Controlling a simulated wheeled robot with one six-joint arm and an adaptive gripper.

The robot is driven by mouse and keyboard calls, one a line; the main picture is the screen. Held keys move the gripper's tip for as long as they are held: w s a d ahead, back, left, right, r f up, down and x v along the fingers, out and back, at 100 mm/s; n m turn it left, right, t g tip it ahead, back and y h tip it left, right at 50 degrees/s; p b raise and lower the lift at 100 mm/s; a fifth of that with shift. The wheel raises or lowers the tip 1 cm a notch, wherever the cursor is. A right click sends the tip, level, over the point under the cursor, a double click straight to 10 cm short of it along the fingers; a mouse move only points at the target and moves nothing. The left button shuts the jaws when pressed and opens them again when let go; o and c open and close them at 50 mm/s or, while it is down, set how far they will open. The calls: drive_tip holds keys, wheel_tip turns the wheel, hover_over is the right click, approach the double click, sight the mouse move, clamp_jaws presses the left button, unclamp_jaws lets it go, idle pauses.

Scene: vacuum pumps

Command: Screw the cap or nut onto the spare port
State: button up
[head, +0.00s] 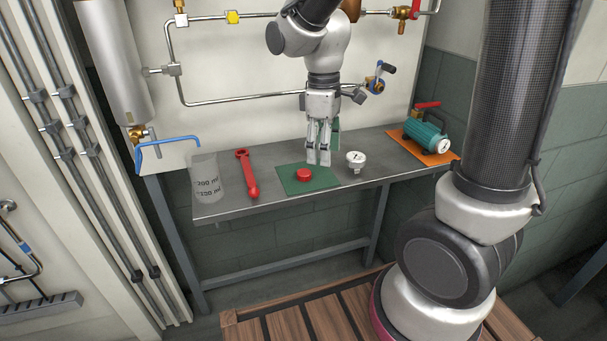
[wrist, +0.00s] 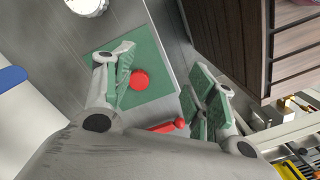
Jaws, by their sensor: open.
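A round red cap (head: 304,174) lies on a green mat (head: 327,182) on the grey bench; it also shows in the wrist view (wrist: 139,80). My gripper (head: 318,158) points down near the back of the mat in the head view. Its jaws are apart with nothing between them. In the wrist view my gripper's green-padded fingers (wrist: 160,66) stand either side of the cap, which looks nearer the left finger. I cannot tell the height between them. Pipework with fittings and a blue-handled valve (head: 375,84) runs on the wall behind; I cannot tell which opening is the spare port.
A red wrench (head: 246,174) and a clear beaker (head: 206,182) lie left of the mat on the bench (head: 275,163). A teal pump (head: 427,136) sits on an orange mat at the right end.

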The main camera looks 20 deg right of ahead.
sight(306, 172)
drive_tip(key=w+n, duration=0.1)
drive_tip(key=n, duration=0.1)
drive_tip(key=w+a+n, duration=0.1)
drive_tip(key=w+n, duration=0.1)
drive_tip(key=w+a+n, duration=0.1)
drive_tip(key=shift+w+a+f+n, duration=0.2)
drive_tip(key=shift+w+f+n, duration=0.1)
drive_tip(key=shift+n, duration=0.1)
drive_tip(key=shift+w+n+t, duration=0.15)
drive_tip(key=shift+n+t, duration=0.15)
drive_tip(key=shift+n, duration=0.6)
drive_tip(key=shift+f, duration=0.25)
wheel_tip(306, 172, down, 7)
drive_tip(key=shift+f, duration=0.1)
drive_tip(key=c, duration=1)
drive_tip(key=shift+w, duration=0.1)
